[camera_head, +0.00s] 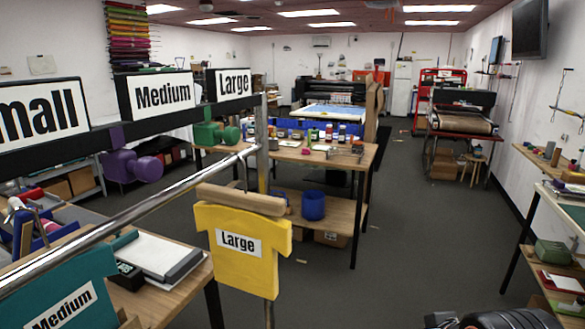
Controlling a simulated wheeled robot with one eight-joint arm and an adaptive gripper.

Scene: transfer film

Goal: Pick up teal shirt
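The teal shirt (62,297) hangs at the bottom left, below the metal rail, with a white label reading "Medium". Its lower part is cut off by the picture's bottom edge. A dark part of my own arm shows at the bottom right edge, well apart from the shirt. I cannot make out gripper fingers there, and nothing is seen held. The yellow shirt (245,262) with a "Large" label hangs from a wooden hanger to the right of the teal one.
The metal rail (130,218) slants across the left, under the size signs (160,93). A wooden table (185,300) with papers stands behind the teal shirt. A work table (352,157) with jars stands farther back. Grey floor (400,240) is clear at the middle right.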

